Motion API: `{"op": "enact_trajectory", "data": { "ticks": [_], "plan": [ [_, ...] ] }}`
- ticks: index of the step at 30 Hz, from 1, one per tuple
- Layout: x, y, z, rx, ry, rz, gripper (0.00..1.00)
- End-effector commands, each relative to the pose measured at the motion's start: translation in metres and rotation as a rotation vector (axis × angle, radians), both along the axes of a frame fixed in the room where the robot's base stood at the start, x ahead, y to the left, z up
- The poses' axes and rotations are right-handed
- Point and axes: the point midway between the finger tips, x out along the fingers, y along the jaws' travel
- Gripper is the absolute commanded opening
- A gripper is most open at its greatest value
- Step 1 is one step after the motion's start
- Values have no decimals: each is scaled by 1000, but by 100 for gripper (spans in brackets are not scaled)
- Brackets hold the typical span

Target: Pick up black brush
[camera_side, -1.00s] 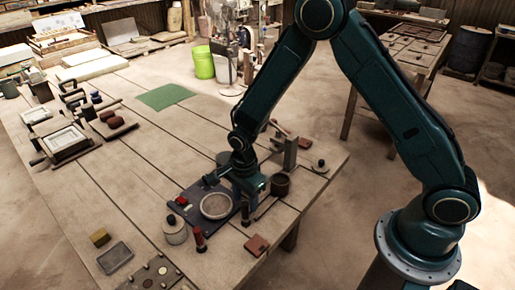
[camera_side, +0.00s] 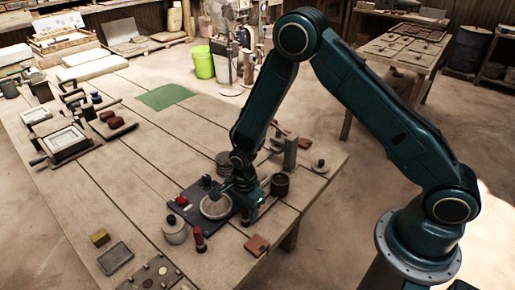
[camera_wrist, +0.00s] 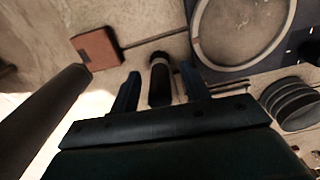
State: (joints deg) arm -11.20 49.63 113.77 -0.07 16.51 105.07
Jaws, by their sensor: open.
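The black brush (camera_wrist: 160,84), with a pale band near one end, shows in the wrist view in the gap between my fingers. My gripper (camera_wrist: 160,88) has its two blue fingers apart, one on each side of the brush, with space left around it. I cannot tell how far down the fingers reach along it. In the side view my gripper (camera_side: 248,217) is low over the right edge of the dark mat, beside the round pale dish. The brush is not clear there, as the gripper covers that spot.
The round pale dish (camera_side: 215,206) sits on the dark mat (camera_side: 191,214). A reddish-brown tile (camera_side: 257,245) lies near the table edge and also shows in the wrist view (camera_wrist: 97,48). A red-and-black tool (camera_side: 199,241), a lidded jar (camera_side: 175,231) and a brown cup (camera_side: 280,184) stand close by.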

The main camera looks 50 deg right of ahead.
Motion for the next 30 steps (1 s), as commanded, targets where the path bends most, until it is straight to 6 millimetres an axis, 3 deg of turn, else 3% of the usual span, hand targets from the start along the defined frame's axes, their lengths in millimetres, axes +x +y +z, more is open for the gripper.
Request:
{"op": "enact_trajectory", "data": {
  "ticks": [13, 14, 21, 30],
  "plan": [
    [0, 0, 0, 0, 0, 0, 46],
    [0, 0, 0, 0, 0, 0, 44],
    [0, 0, 0, 0, 0, 0, 0],
    [0, 0, 1, 0, 0, 0, 0]
  ]
}}
